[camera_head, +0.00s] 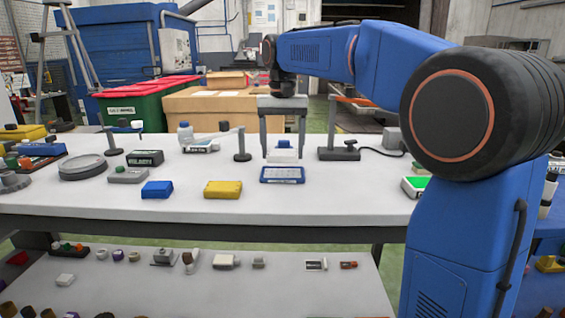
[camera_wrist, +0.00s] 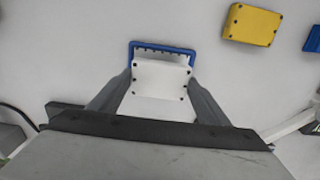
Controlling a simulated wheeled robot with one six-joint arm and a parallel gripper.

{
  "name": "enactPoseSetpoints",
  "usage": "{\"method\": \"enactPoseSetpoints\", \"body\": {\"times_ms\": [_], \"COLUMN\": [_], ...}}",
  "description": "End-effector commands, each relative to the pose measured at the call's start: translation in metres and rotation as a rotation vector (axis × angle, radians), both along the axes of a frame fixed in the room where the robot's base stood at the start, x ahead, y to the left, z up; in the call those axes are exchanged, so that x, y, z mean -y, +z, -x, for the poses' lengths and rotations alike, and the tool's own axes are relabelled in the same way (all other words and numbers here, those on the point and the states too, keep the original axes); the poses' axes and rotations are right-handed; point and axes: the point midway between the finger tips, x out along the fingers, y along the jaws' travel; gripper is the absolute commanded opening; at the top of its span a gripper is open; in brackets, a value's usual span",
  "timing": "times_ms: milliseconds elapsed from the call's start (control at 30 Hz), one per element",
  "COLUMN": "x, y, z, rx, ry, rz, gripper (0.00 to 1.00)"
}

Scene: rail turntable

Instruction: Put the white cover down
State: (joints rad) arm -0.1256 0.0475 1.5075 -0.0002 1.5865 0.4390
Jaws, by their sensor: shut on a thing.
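The white cover (camera_head: 283,154) is held between the fingers of my gripper (camera_head: 283,150), low over the table. In the wrist view, the white cover (camera_wrist: 160,80) shows as a white block with small dark screws at its corners, and the gripper (camera_wrist: 160,88) is shut on its two sides. A blue-framed tray (camera_head: 282,180) lies on the table just in front of the cover. In the wrist view, the blue frame (camera_wrist: 134,50) sits just beyond the cover, which overlaps its near part. I cannot tell whether the cover touches the table.
A yellow box (camera_head: 223,188) and a blue box (camera_head: 157,189) lie left of the tray on the white table (camera_head: 330,205). A stand with a cable (camera_head: 340,152) is to the right, and another stand (camera_head: 242,155) to the left. The table's right front is clear.

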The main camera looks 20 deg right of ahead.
Motion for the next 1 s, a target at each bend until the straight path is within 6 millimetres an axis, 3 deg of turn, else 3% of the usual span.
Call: {"method": "enactPoseSetpoints", "body": {"times_ms": [333,933,967,1000], "x": [0.0,0.0,0.0,0.0], "y": [-0.038,-0.049,-0.05,-0.05], "z": [0.001,0.0,0.0,0.0], "rx": [-0.001,-0.002,-0.003,-0.004], "ry": [-0.001,-0.001,-0.001,-0.001], "rz": [0.001,0.0,0.0,0.0], "gripper": [0.34,0.34,0.75,0.84]}}
